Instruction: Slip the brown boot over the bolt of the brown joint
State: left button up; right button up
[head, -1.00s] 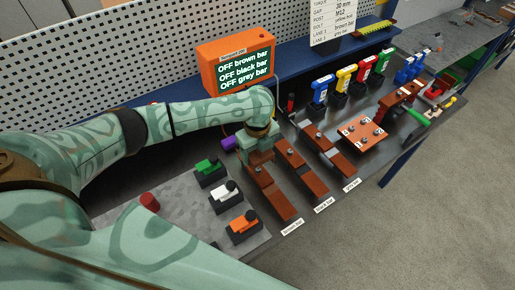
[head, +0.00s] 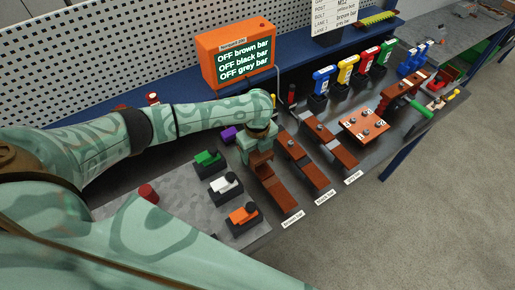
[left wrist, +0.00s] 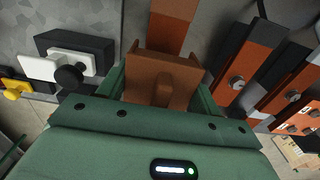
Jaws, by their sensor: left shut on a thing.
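My left gripper (head: 258,152) is over the far end of the brown joint (head: 278,195), the leftmost of three bar joints. It is shut on the brown boot (left wrist: 163,78), which shows between the green fingers in the left wrist view as a brown, open-sided cap with a raised middle rib. In that view the brown joint's bar (left wrist: 172,30) runs away beyond the boot. The joint's bolt is hidden under the boot and gripper, so I cannot tell whether the boot is around it or above it. My right gripper is not in view.
The black bar (head: 305,170) and grey bar (head: 330,140) joints lie to the right. An orange display (head: 238,55) stands behind, reading OFF for all three bars.

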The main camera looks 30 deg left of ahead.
pick_arm(q)
jog(key=shift+p, duration=0.45)
dwell(0.3)
jog(key=shift+f+b, duration=1.25)
jog(key=shift+f, duration=0.9)
jog(key=o, duration=1.1)
jog(key=shift+c, duration=0.2)
jog(key=shift+r, duration=0.1)
notch_tip(320, 180, up, 16)
jog(key=p, duration=0.4)
